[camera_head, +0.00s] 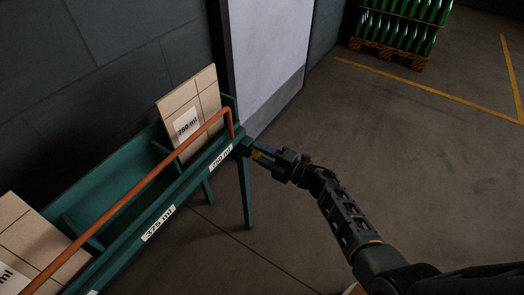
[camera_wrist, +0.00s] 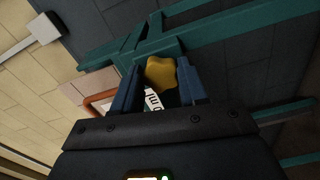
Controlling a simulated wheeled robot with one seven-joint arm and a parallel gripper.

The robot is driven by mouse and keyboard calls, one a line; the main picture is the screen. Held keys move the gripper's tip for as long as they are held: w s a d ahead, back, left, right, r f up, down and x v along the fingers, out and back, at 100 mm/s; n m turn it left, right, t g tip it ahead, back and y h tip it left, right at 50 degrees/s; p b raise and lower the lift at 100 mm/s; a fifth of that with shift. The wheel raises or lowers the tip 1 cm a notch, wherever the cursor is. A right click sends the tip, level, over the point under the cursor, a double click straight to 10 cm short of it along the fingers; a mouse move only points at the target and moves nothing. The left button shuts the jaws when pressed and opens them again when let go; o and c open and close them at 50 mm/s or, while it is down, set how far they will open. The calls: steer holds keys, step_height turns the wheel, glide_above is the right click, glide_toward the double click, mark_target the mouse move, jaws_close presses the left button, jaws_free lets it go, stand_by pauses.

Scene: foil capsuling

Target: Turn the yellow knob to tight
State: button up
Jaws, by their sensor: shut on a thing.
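The yellow knob (camera_wrist: 161,73) is a lobed knob at the end of the green rack, and it sits between my two blue fingers in the wrist view. My gripper (camera_head: 257,152) reaches the rack end from the right and is shut on the knob. In the wrist view my gripper (camera_wrist: 163,86) has one finger on each side of the knob. No tightness mark on the knob can be made out.
The green rack (camera_head: 186,198) has an orange rail (camera_head: 140,188) along its front and labels reading 750 ml and 375 ml. Cardboard boxes (camera_head: 204,92) stand in it. A pallet of green bottles (camera_head: 391,57) stands far back. The floor to the right is clear.

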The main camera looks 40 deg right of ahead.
steer(key=m+p, duration=0.2)
steer(key=m, duration=0.4)
steer(key=shift+m, duration=0.3)
steer(key=m+p, duration=0.2)
steer(key=m, duration=0.3)
steer(key=shift+s+f+m, duration=0.1)
steer(key=shift+f+m, duration=0.05)
steer(key=shift+m, duration=0.25)
steer(key=o, duration=1.1)
steer(key=shift+c, duration=0.2)
steer(key=v, duration=0.7)
steer(key=shift+s+p, duration=0.3)
steer(key=shift+s, duration=0.05)
